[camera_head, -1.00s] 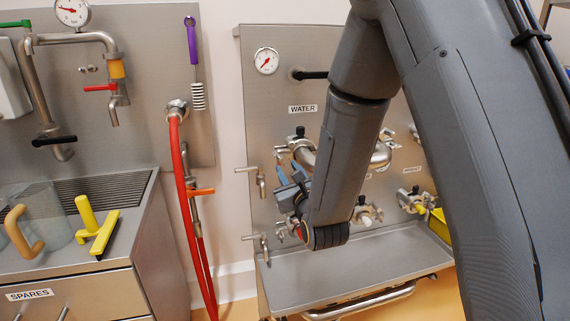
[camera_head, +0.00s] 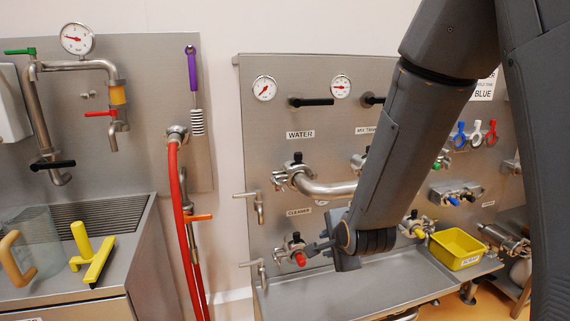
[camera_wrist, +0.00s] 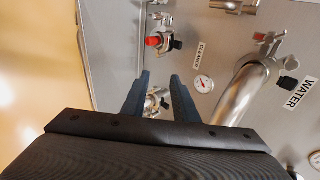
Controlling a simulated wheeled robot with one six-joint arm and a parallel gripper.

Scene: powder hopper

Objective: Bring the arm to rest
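My gripper (camera_head: 318,247) is in front of the steel panel (camera_head: 262,125), beside the cleaner outlet with its red cap (camera_head: 299,259). In the wrist view my gripper (camera_wrist: 158,78) shows two dark fingers standing apart with nothing held between them. A metal fitting shows through the gap, farther off at the panel. My arm comes down from the upper right and hides part of the panel's middle.
A curved steel pipe (camera_head: 325,190) runs from the water port behind my arm. A yellow bin (camera_head: 457,249) stands on the tray's right. A red hose (camera_head: 180,200) hangs left. A sink counter with a yellow squeegee (camera_head: 92,252) is at far left.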

